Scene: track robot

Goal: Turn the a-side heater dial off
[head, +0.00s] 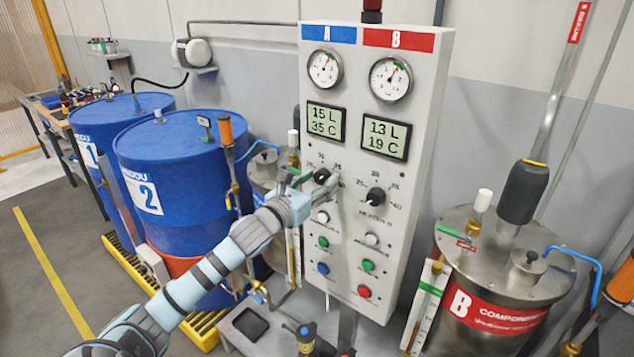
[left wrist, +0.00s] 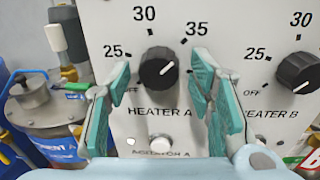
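The Heater A dial (head: 321,176) is a black knob on the A side of the white control panel (head: 428,110). My left gripper (head: 306,180) is at the panel, by this dial. In the left wrist view my left gripper (left wrist: 160,76) is open, its teal fingers on either side of the dial with gaps to both. I cannot tell whether the fingertips reach past its face. My right gripper is not in view.
The Heater B dial (head: 376,196) is close on the right. The Agitator A knob (left wrist: 160,143) and coloured buttons are below. Blue drums (head: 180,160) stand left of the panel; a steel tank (head: 495,265) stands right. The floor (head: 40,290) at far left is clear.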

